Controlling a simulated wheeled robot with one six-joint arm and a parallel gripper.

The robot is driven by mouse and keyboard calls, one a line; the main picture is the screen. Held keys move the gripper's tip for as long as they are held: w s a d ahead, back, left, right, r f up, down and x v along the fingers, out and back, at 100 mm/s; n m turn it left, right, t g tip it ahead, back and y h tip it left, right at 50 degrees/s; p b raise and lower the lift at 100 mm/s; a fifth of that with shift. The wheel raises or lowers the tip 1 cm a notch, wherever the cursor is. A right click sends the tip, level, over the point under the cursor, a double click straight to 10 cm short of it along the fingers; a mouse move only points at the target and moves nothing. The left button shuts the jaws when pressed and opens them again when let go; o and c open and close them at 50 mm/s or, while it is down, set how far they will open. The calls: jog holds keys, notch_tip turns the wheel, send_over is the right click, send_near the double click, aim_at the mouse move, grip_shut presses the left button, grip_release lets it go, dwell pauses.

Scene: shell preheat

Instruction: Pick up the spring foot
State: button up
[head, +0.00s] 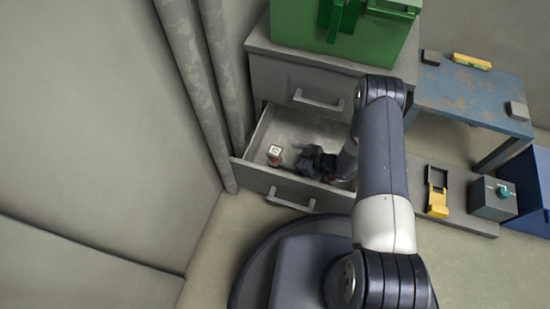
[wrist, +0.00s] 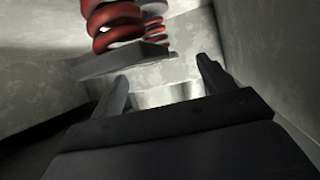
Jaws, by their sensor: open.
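The spring foot (wrist: 112,20) shows at the top of the wrist view as a thick red coil above a flat grey plate (wrist: 125,60). More red coil shows just behind it. In the head view a small pale block with a dark mark and some red beneath it, likely the spring foot (head: 274,152), sits in the open drawer. My gripper (wrist: 163,85) is open, with nothing between its fingers. The left finger reaches close to the plate's underside; I cannot tell whether they touch. In the head view my gripper (head: 292,157) is low in the drawer, just right of the block.
The open drawer (head: 248,140) has walls close around my gripper. A green case (head: 290,25) stands on the cabinet above. A blue table (head: 470,95) is at the right. A grey box with a teal knob (head: 492,199) and a yellow fixture (head: 437,192) stand on a low board.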

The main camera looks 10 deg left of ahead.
aim_at(279, 153)
jog(key=shift+b+x, duration=1.55)
jog(key=shift+x, duration=1.6)
jog(key=shift+r, duration=0.1)
jog(key=shift+c, duration=0.6)
jog(key=c, duration=1.3)
jog(key=shift+o, duration=0.2)
jog(key=shift+r, duration=0.1)
